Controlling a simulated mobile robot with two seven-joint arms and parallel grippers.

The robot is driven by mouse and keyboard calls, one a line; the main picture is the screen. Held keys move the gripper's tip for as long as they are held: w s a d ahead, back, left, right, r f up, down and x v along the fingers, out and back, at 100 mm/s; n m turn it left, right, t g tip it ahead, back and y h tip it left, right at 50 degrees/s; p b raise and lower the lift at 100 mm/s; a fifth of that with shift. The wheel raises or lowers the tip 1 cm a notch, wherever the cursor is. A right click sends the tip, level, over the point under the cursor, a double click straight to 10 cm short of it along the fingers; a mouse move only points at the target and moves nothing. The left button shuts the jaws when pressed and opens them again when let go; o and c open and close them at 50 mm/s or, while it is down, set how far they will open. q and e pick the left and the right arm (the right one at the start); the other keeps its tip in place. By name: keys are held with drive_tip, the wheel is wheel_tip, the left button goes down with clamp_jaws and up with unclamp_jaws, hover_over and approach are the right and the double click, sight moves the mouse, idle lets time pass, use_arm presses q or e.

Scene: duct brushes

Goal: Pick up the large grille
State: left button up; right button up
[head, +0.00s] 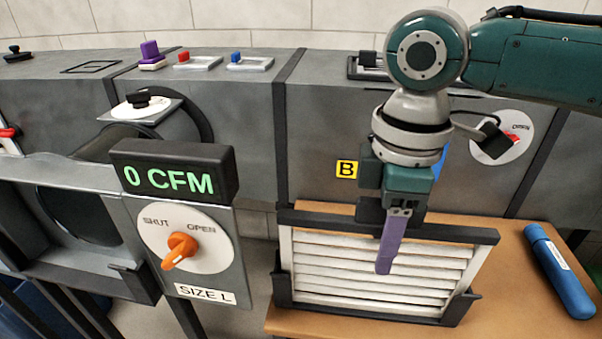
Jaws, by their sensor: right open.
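The large grille (365,272) is a panel of white slats standing nearly upright in a dark holder (283,288) on a wooden table. A dark bar runs along its top edge. My right gripper (386,268) points down over the upper middle of the grille, its purple finger covering part of the slats. I see only one finger clearly, and the other is hidden. The gripper is open and nothing shows in it; I cannot tell whether it touches the grille. My left gripper is out of view.
A blue cylinder (558,270) lies on the table (510,290) to the right. A grey duct (325,130) runs behind.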

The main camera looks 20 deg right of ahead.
drive_tip(key=shift+c, duration=0.2)
clamp_jaws()
idle(1.1)
